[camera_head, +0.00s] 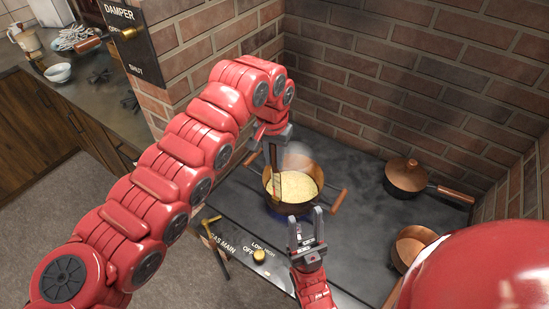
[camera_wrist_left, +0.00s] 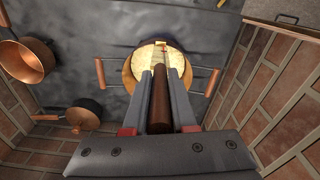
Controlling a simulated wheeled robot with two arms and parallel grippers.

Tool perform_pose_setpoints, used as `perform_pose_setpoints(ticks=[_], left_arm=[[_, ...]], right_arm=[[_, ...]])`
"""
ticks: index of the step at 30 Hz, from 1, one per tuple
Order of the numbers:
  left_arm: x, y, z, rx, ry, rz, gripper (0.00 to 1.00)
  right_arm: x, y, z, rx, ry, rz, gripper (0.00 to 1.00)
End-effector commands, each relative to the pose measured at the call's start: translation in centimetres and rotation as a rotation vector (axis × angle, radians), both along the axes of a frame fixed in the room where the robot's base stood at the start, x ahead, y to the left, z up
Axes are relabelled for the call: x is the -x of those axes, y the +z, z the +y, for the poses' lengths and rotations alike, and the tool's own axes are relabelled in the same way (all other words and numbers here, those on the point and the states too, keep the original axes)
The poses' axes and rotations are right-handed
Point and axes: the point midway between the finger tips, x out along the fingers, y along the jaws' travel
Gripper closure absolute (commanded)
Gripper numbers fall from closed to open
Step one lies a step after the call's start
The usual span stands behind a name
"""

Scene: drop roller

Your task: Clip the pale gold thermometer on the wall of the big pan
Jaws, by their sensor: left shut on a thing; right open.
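The big pan (camera_head: 313,174) stands on the dark stove top, a copper-brown pan with two side handles and pale yellow contents. It also shows in the left wrist view (camera_wrist_left: 128,75), partly hidden by my fingers. My left gripper (camera_head: 273,165) is above the pan's near-left part, shut on a slim brown-handled tool (camera_wrist_left: 160,105) that points down toward the contents. Its lower end overlaps the pan; I cannot tell whether it touches. My right gripper (camera_head: 305,214) is open and empty, just in front of the pan.
A lidded copper pot (camera_head: 407,175) and an open copper pan (camera_head: 412,245) stand on the right of the stove. Brick walls (camera_head: 400,75) close the back and right. A gas main lever (camera_head: 217,250) and a brass knob (camera_head: 259,256) are on the front edge.

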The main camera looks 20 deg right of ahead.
Motion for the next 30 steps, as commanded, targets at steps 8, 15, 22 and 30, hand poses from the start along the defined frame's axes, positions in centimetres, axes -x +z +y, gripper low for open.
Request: perform_pose_setpoints(ticks=[8,15,22,30], left_arm=[[0.0,0.0,0.1,-0.003,0.001,0.002,1.0],[0.0,0.0,0.0,-0.001,0.0,0.002,0.41],[0.0,0.0,0.0,0.0,0.0,0.0,0.41],[0.0,2.2,-0.1,0.006,-0.002,-0.005,0.41]], right_arm=[[0.0,0.0,0.0,0.0,0.0,0.0,0.5],[0.0,0.0,0.0,0.0,0.0,0.0,0.5],[0.0,0.0,0.0,0.0,0.0,0.0,0.5],[0.0,-1.0,0.0,0.0,0.0,0.0,0.5]])
